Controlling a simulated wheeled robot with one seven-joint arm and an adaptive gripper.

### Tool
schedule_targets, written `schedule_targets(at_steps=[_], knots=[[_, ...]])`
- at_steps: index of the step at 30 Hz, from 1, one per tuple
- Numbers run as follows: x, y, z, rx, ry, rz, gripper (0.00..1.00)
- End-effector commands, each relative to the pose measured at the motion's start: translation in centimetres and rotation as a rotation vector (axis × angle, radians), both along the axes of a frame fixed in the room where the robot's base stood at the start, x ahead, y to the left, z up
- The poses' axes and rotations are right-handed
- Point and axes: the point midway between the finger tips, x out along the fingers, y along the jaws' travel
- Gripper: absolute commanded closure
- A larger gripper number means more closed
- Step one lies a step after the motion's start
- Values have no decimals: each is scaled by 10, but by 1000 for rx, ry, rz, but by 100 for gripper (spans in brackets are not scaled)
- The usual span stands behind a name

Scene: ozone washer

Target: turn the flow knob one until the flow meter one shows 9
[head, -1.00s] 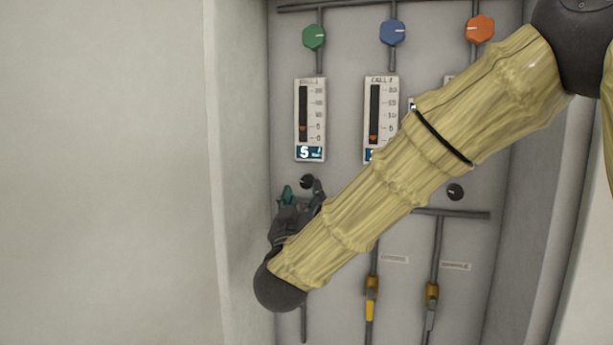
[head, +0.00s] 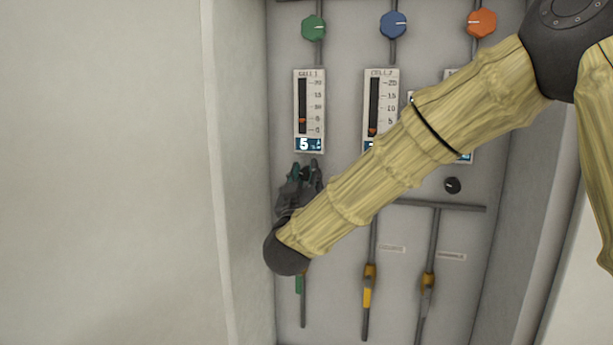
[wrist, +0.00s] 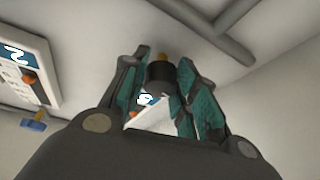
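Flow meter one (head: 309,100) is a white scale panel at the left of the wall, with a red-orange marker near 5. Its blue display (head: 308,145) reads 5, and it also shows upside down between the fingers in the wrist view (wrist: 146,99). My gripper (head: 305,169) is just below this meter and hides flow knob one in the head view. In the wrist view, the dark round knob (wrist: 160,76) sits between the two teal-padded fingers, close to both. I cannot tell whether the pads touch it.
A second flow meter (head: 381,105) stands to the right, partly behind my arm. Green (head: 313,28), blue (head: 393,25) and orange (head: 481,23) knobs are above. Another black knob (head: 452,185) is at right. Yellow valve handles (head: 369,285) are below. A cabinet side wall (head: 240,180) stands close at left.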

Motion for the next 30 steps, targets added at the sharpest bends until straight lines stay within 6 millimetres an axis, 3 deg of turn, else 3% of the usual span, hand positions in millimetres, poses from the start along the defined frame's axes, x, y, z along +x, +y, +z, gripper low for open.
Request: schedule_targets(at_steps=[3,17,30], knots=[[0,0,0,0,0,0,95],[0,0,-6,65,-22,0,95],[0,1,-8,303,-100,1,95]])
